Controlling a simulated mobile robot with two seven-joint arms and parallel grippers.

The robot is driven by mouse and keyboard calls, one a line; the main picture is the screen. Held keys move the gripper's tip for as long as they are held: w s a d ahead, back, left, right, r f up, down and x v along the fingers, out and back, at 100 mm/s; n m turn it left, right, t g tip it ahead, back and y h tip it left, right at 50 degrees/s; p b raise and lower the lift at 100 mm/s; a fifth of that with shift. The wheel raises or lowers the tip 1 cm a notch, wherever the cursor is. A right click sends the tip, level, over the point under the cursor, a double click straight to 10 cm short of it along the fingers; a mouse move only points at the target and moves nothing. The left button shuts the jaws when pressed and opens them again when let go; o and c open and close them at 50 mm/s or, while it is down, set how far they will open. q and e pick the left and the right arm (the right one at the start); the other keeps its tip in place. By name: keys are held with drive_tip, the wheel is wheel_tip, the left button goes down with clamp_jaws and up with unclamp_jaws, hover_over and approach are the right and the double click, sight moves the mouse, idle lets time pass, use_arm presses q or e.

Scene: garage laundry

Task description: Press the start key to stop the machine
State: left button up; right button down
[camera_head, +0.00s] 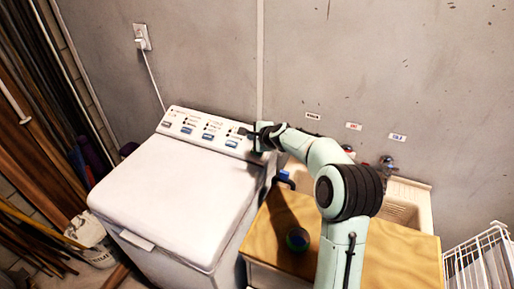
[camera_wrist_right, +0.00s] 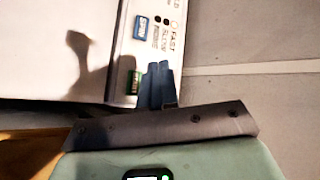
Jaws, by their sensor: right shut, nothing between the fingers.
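A white top-loading washing machine (camera_head: 165,190) stands against the wall with its lid shut. Its control panel (camera_head: 215,128) runs along the back, with several blue keys and rows of small lights. My right gripper (camera_head: 244,132) is shut and empty at the panel's right end. In the right wrist view the shut fingers (camera_wrist_right: 159,68) are over the panel, just beside a green key (camera_wrist_right: 134,82). A blue key (camera_wrist_right: 141,27) marked like "SPIN" lies further along. I cannot tell whether the fingertips touch the panel. The green key's label is not readable. My left gripper is out of view.
A blue-capped item (camera_head: 284,176) is near the machine's right side. A white wire rack (camera_head: 480,265) is at the lower right.

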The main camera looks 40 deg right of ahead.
drive_tip(key=b, duration=0.3)
hover_over(258, 157)
drive_tip(key=a, duration=0.1)
drive_tip(key=f, duration=0.7)
drive_tip(key=shift+s+a+f, duration=0.1)
drive_tip(key=shift+s, duration=0.25)
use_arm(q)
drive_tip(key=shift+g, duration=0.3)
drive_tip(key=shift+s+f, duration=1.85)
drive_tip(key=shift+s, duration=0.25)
use_arm(e)
drive_tip(key=shift+w+d+f, duration=0.2)
drive_tip(key=shift+w+f, duration=0.1)
drive_tip(key=shift+f, duration=0.15)
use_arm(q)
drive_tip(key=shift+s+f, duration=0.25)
use_arm(e)
drive_tip(key=shift+d+f, duration=0.15)
drive_tip(key=shift+f, duration=0.25)
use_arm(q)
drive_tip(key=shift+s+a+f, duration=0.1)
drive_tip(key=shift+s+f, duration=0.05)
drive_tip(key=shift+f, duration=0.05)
use_arm(e)
drive_tip(key=shift+w+d+f, duration=0.1)
drive_tip(key=shift+d+f, duration=0.05)
drive_tip(key=shift+f, duration=0.55)
